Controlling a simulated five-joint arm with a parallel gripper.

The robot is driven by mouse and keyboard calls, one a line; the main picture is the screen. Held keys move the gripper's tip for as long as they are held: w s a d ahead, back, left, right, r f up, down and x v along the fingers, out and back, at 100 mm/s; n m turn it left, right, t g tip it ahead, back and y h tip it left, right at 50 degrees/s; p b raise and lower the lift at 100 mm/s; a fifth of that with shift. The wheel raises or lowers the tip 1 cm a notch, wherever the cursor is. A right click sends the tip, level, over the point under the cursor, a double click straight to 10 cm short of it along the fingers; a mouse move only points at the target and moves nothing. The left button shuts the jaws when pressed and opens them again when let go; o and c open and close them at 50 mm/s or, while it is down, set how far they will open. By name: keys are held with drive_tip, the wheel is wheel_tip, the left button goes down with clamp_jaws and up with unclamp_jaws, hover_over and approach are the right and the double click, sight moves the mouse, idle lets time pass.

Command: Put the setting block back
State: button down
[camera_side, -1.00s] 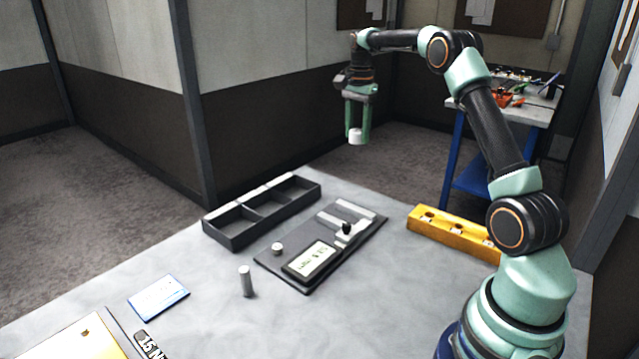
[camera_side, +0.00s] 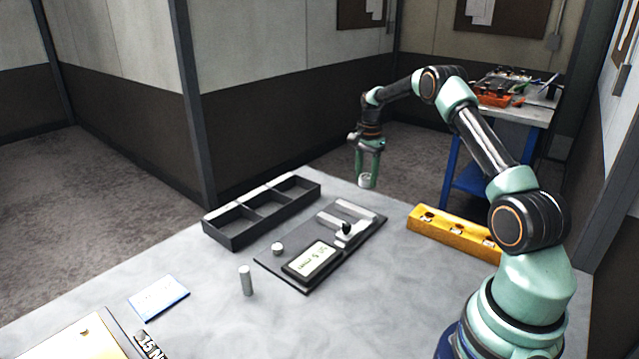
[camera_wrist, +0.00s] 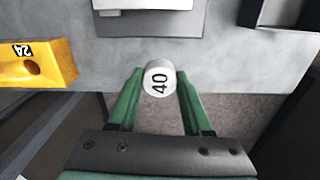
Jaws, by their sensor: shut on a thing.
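My gripper (camera_side: 366,174) is shut on a short pale cylinder marked "40" (camera_side: 365,182), probably the setting block, and holds it in the air beyond the far end of the dark gauge plate. The wrist view shows the same cylinder (camera_wrist: 158,82) between the green fingers, its numbered face towards the camera. The yellow block (camera_side: 452,233) with several round holes lies on the table to the right of the gauge plate; its end marked "2A" also shows in the wrist view (camera_wrist: 40,62).
The gauge plate (camera_side: 296,286) carries a display (camera_side: 312,260) and a black knob. A dark three-part tray (camera_side: 232,243) stands to its left. A tall grey cylinder (camera_side: 246,281) and a small round piece (camera_side: 277,249) stand nearby. A card (camera_side: 158,298) lies front left.

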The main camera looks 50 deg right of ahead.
sight(364, 203)
drive_tip(key=shift+f, duration=2.9)
drive_tip(key=shift+f, duration=0.15)
drive_tip(key=shift+c, duration=1.7)
unclamp_jaws()
